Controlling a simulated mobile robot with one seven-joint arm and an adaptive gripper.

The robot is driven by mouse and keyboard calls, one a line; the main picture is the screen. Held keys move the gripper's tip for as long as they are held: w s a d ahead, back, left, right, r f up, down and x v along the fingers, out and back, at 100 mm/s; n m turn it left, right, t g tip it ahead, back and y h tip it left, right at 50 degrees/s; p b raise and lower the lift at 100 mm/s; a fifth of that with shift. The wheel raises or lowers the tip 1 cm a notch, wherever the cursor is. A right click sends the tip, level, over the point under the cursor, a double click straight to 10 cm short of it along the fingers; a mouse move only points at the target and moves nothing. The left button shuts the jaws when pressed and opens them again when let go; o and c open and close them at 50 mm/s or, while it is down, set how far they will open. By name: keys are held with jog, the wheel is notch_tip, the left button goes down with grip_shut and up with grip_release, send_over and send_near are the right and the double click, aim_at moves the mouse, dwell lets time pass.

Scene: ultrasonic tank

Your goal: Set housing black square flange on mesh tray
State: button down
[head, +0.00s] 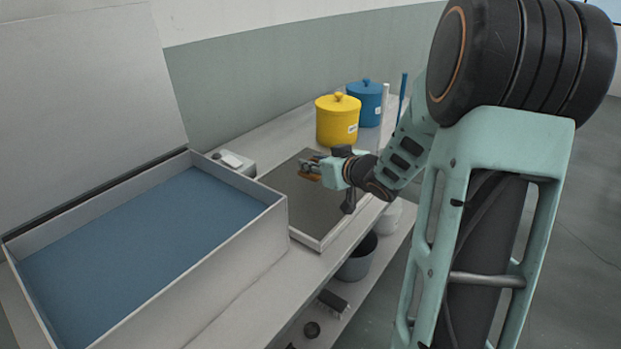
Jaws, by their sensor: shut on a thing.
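The mesh tray (302,213) is a dark grey flat panel with a pale rim, on the bench right of the tank. My gripper (311,170) comes in from the right and is over the tray's far part.
An open tank with blue liquid (150,240) and a raised lid (90,90) fills the left. A yellow canister (337,122) and a blue canister (364,104) stand behind the tray. A grey bucket (357,260) and a brush (332,303) are on the lower shelf.

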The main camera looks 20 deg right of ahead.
aim_at(312, 174)
jog(key=shift+w+f, duration=0.25)
jog(key=shift+w+f+b, duration=0.15)
jog(key=shift+f+b, duration=0.9)
jog(key=shift+f, duration=0.6)
jog(key=shift+f, duration=0.1)
jog(key=c, duration=1.7)
grip_release()
jog(key=shift+f, duration=0.1)
jog(key=shift+o, duration=0.2)
jog(key=shift+r, duration=0.3)
jog(key=p+v, duration=0.3)
jog(key=v, duration=0.7)
jog(key=shift+s+d+r, duration=0.1)
jog(key=shift+s, duration=0.3)
jog(key=shift+s+r+p, duration=0.1)
jog(key=shift+s+p, duration=0.2)
jog(key=shift+s, duration=0.3)
